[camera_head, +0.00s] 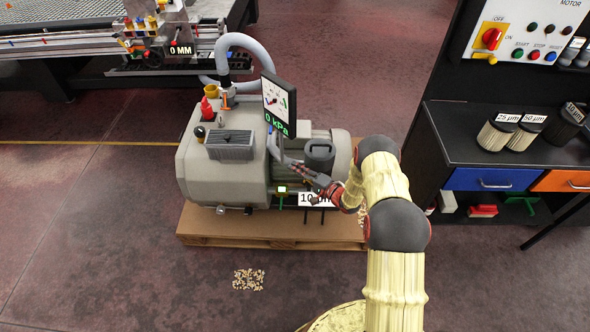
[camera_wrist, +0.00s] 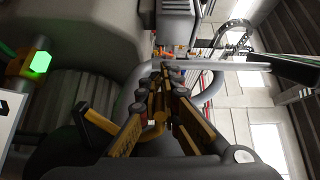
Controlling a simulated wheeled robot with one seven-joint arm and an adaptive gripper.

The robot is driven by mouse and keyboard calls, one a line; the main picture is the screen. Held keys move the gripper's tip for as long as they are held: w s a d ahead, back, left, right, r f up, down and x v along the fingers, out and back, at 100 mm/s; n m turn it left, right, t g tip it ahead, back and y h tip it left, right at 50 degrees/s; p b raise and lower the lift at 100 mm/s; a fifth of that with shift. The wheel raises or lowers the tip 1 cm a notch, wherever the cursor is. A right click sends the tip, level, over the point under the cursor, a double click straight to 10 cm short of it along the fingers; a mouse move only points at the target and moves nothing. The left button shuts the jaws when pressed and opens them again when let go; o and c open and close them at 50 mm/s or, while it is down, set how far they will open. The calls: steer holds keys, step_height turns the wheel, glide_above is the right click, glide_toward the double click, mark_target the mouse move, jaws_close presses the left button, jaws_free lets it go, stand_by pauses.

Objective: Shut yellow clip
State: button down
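My gripper (camera_head: 308,172) is beside the grey vacuum pump (camera_head: 222,172), at the left of the black round filter housing (camera_head: 319,156). In the wrist view my gripper (camera_wrist: 168,70) points away from the camera, and its fingers converge to tips close together. It looks shut, with nothing seen held between the tips. A curved yellow piece (camera_wrist: 152,132) shows between the finger bases; it may be the yellow clip, but I cannot tell. No clip can be made out clearly in the head view, where my gripper and arm cover part of the housing's surroundings.
The pump stands on a wooden pallet (camera_head: 215,232), with a display reading 0 kPa (camera_head: 278,105) above it. A grey hose (camera_head: 243,42) rises behind. A black workbench (camera_head: 480,155) with filters stands at right. Pellets (camera_head: 249,279) lie on the otherwise clear front floor.

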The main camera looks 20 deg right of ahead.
steer(key=shift+d, duration=0.1)
steer(key=c, duration=1.9)
jaws_free()
steer(key=v, duration=1.2)
steer(key=shift+w, duration=0.1)
